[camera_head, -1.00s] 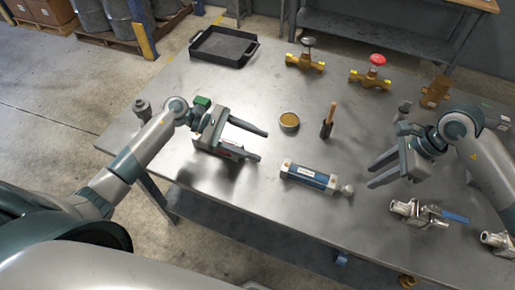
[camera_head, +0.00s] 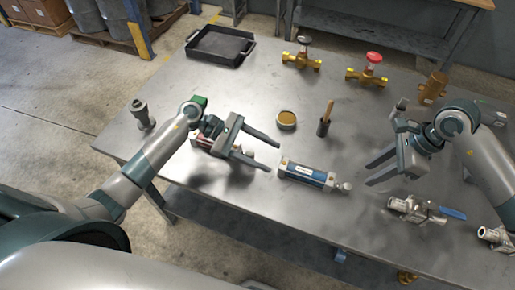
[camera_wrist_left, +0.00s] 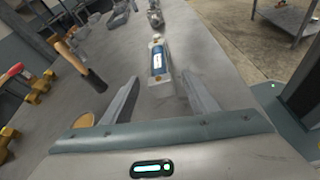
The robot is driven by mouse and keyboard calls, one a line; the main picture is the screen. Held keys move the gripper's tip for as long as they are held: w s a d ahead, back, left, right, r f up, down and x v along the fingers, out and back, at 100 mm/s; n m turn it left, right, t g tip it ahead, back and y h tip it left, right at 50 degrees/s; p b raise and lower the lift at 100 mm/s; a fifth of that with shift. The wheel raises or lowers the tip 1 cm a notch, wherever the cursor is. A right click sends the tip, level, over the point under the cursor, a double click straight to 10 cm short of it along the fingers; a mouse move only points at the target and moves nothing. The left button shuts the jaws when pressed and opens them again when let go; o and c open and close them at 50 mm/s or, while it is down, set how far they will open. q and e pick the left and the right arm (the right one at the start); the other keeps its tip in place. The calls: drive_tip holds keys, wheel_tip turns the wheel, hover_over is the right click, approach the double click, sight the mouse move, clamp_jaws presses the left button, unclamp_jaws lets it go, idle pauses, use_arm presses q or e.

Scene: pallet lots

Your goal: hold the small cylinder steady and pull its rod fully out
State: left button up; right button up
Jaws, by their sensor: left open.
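The small cylinder (camera_head: 302,172) is blue with silver end caps and lies on its side on the metal table. Its rod end (camera_head: 346,187) is a small silver knob at the right end, close to the end cap. My left gripper (camera_head: 274,156) is open and empty, its fingertips just short of the cylinder's left end. In the left wrist view the cylinder (camera_wrist_left: 158,62) lies ahead, between and beyond the open fingers (camera_wrist_left: 160,80). My right gripper (camera_head: 367,174) is open and empty, to the right of the rod end and apart from it.
A ball valve with a blue lever (camera_head: 414,209) lies at front right. Brass valves (camera_head: 301,61) and a black tray (camera_head: 219,47) are farther back. The table before the cylinder is clear.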

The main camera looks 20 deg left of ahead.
sight(307, 174)
use_arm(q)
drive_tip(key=x, duration=1.4)
